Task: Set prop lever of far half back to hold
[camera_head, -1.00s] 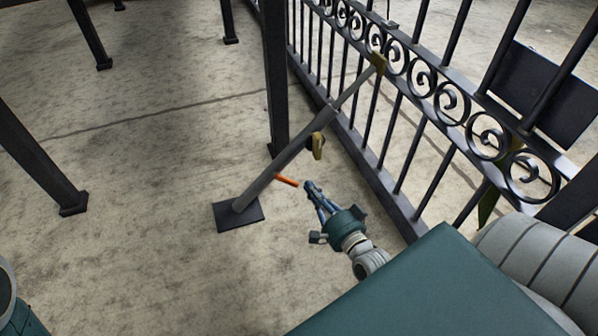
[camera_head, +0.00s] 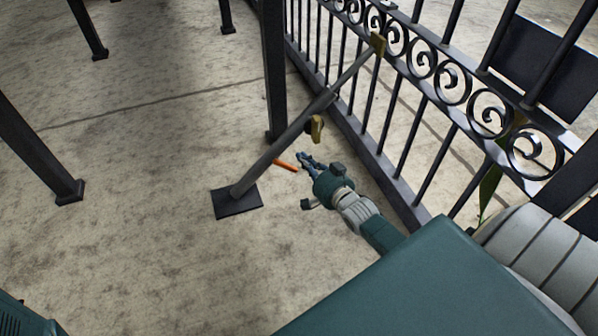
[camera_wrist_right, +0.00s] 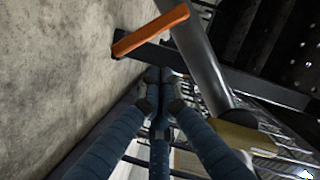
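The prop is a slanted grey tube (camera_head: 270,160). It runs from a dark foot plate (camera_head: 237,200) on the ground up to a bracket on the gate (camera_head: 405,165). Its orange lever (camera_head: 285,165) sticks out to the right from the tube's lower part. My right gripper (camera_head: 300,160) is beside the lever's free end; contact cannot be told. In the right wrist view the lever (camera_wrist_right: 150,31) crosses beyond the fingertips (camera_wrist_right: 158,78). The fingers converge with their tips together and nothing between them. My left gripper is out of view.
A brass-coloured part (camera_head: 316,128) hangs at the tube's middle, above my right gripper. A dark post (camera_head: 274,70) stands behind the prop. Another post (camera_head: 40,155) stands at the left.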

